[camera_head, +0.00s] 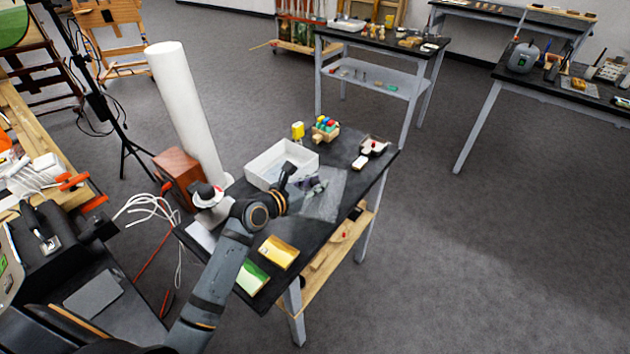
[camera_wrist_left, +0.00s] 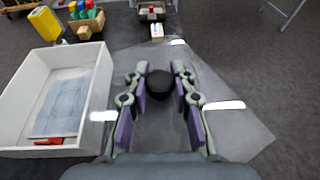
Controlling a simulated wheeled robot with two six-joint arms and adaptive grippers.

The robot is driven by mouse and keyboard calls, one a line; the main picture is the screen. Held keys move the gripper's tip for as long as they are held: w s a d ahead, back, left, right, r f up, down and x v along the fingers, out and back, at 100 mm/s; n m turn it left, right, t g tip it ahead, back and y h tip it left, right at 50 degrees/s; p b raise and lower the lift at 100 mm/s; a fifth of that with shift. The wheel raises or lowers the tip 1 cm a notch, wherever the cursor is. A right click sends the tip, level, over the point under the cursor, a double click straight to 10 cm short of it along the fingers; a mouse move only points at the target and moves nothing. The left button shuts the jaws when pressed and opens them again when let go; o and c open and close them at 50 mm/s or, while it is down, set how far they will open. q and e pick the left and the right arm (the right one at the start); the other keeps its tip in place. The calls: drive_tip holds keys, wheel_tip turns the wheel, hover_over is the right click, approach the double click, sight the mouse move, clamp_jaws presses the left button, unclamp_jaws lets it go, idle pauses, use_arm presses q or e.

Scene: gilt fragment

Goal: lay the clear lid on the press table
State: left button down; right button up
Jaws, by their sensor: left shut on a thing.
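The clear lid (camera_head: 326,203) is a see-through sheet with a black knob (camera_wrist_left: 159,84). It is at the right part of the black-topped table (camera_head: 342,157), the likely press table, beside the white box. My left gripper (camera_head: 314,187) is shut on the lid's knob, with a finger on each side in the left wrist view (camera_wrist_left: 160,95). The lid (camera_wrist_left: 232,132) spreads out below the fingers there. I cannot tell whether it touches the tabletop or hangs just above it. My right gripper is not in view.
The open white box (camera_head: 262,178) stands left of the lid. A yellow object (camera_head: 298,130), a wooden block holder (camera_head: 325,130) and a small tray (camera_head: 374,146) stand at the back. Yellow (camera_head: 278,252) and green (camera_head: 252,276) pads lie at the front.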

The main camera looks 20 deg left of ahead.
use_arm(q)
drive_tip(key=shift+f, duration=0.15)
drive_tip(key=c, duration=1.1)
unclamp_jaws()
drive_tip(key=shift+r, duration=0.35)
drive_tip(key=v, duration=0.3)
drive_tip(key=p+v, duration=0.1)
drive_tip(key=v, duration=0.2)
drive_tip(key=p+v, duration=0.1)
drive_tip(key=v, duration=0.2)
drive_tip(key=shift+w+a+r, duration=0.1)
drive_tip(key=shift+r, duration=0.15)
drive_tip(key=p+v, duration=0.2)
drive_tip(key=p, duration=0.1)
drive_tip(key=shift+r, duration=0.25)
drive_tip(key=shift+s+a+f+p, duration=0.1)
drive_tip(key=shift+s+a+p, duration=0.05)
drive_tip(key=shift+s+p, duration=0.5)
